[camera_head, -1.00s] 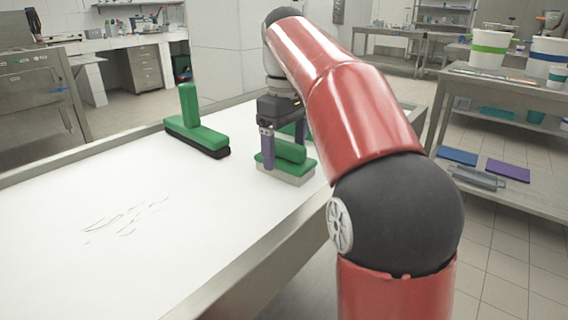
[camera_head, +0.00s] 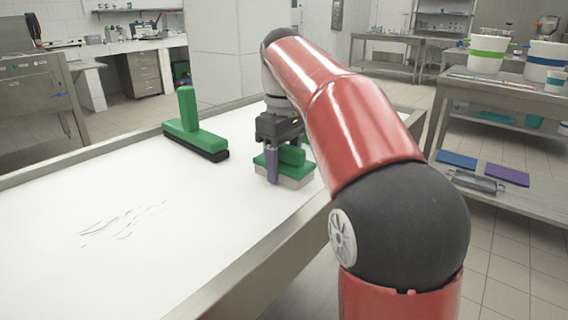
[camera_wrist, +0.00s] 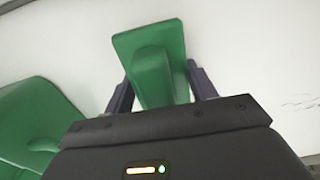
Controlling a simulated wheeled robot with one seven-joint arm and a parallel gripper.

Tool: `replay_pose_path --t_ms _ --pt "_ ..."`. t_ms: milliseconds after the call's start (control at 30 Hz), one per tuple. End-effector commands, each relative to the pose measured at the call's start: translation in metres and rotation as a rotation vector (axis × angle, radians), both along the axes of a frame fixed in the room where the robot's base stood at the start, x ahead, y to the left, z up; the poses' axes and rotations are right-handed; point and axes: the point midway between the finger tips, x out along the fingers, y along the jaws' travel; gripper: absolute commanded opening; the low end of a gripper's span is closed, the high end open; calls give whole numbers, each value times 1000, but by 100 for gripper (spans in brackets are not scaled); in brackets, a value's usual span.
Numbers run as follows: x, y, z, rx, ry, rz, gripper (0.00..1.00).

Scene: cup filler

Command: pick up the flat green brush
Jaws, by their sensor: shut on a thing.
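The flat green brush (camera_head: 299,169) has a pale underside and a raised green handle. It is at the right side of the white table (camera_head: 100,270), and I cannot tell whether it touches the surface. My gripper (camera_head: 280,158) is over it, with one purple finger in front of the handle. The other finger is hidden. In the wrist view the brush (camera_wrist: 128,42) lies between the two dark fingers, its handle running between them. My gripper is shut on the brush.
A second green brush (camera_head: 205,138) with black bristles and an upright handle stands farther back on the left. Another green thing (camera_wrist: 30,115) shows at the left of the wrist view. Dark marks (camera_head: 120,220) are on the table, whose front left is otherwise clear.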

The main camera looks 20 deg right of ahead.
Motion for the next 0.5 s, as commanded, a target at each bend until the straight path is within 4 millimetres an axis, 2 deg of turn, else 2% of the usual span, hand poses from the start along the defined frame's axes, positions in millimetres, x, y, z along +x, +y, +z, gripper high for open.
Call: replay_pose_path --t_ms 267,367,500 --pt "0 0 12 0 -1 0 30" --pt "1 0 28 0 -3 0 30" --pt "1 0 60 0 -4 0 30"
